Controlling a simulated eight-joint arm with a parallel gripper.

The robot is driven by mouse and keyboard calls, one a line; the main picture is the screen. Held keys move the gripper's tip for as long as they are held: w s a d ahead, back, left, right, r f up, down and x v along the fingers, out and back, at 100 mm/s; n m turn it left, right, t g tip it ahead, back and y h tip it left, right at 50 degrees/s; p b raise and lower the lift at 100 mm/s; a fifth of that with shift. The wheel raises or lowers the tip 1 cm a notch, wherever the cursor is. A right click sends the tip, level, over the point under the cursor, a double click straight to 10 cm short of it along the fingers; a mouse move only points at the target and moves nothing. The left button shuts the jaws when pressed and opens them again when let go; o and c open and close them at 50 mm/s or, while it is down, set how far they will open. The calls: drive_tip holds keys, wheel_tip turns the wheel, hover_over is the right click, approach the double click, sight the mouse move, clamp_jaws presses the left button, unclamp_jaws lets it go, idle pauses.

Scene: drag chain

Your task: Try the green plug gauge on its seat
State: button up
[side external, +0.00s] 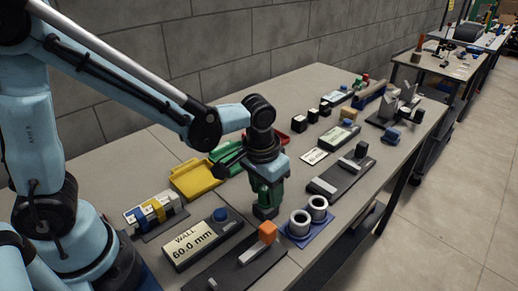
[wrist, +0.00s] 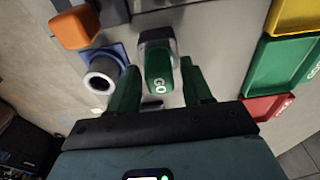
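The green plug gauge (wrist: 158,68), marked GO, lies between my two fingers in the wrist view, with its dark grey end pointing away. My gripper (wrist: 160,72) has its green fingers on either side of it. A narrow gap shows on the right, so the fingers look open. In the side view my gripper (side external: 267,205) points down over the table, with a dark grey block just below it. A blue base (side external: 297,236) with two upright grey rings (side external: 318,203) stands close to its right. I cannot tell which part is the gauge's seat.
An orange block (side external: 268,231) on a dark plate stands in front of my gripper. A WALL 60.0 mm sign (side external: 200,242) is to the left. Yellow (side external: 196,179), green and red trays lie behind. Several fixtures crowd the right side of the table.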

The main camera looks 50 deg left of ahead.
clamp_jaws()
drive_tip(key=shift+r, duration=3)
drive_tip(key=w+d+r, duration=0.1)
drive_tip(key=d+r, duration=0.3)
drive_tip(key=d, duration=0.4)
drive_tip(key=shift+w+d+r, duration=0.25)
drive_tip(key=shift+d, duration=0.05)
